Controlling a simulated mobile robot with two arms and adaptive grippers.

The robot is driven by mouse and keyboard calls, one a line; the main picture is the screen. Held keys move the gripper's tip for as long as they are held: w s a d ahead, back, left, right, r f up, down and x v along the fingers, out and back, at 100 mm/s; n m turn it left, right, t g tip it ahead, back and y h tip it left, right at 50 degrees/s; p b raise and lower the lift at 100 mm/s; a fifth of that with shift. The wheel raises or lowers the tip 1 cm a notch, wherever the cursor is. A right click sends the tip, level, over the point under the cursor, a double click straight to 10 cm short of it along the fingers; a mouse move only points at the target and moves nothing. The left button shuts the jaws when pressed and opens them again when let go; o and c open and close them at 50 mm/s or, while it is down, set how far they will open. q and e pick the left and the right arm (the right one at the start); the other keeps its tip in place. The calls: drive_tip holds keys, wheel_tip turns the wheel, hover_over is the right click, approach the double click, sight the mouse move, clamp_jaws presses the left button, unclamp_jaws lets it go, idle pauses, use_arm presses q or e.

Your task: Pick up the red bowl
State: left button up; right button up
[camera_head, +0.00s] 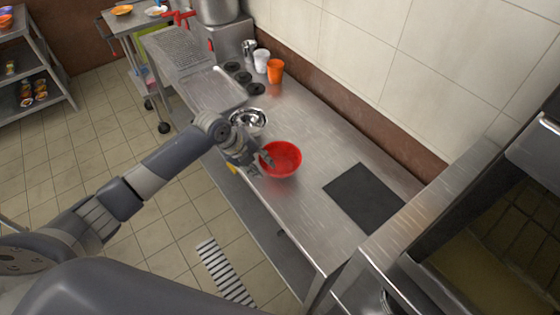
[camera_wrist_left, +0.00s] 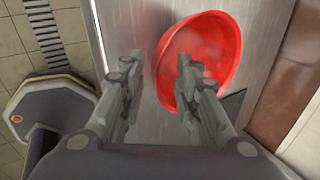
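The red bowl (camera_head: 283,160) stands on the steel counter (camera_head: 308,205), beside a silver bowl (camera_head: 248,119). My left gripper (camera_head: 264,160) is at the left rim of the red bowl. In the left wrist view the two fingers of the left gripper (camera_wrist_left: 157,62) are apart. One finger overlaps the red bowl (camera_wrist_left: 215,55) and the other is outside its rim, so the rim lies between them in the picture. I cannot tell whether either finger touches the bowl. My right gripper is not in view.
A dark flat mat (camera_head: 364,198) lies to the right of the red bowl. Orange cups (camera_head: 275,70) and white cups (camera_head: 261,60) stand farther back by the wall. A large pot (camera_head: 215,10) is at the back. The counter between bowl and mat is clear.

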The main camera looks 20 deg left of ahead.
use_arm(q)
drive_tip(key=shift+x, duration=1)
drive_tip(key=shift+s, duration=0.1)
clamp_jaws()
drive_tip(key=shift+r, duration=0.2)
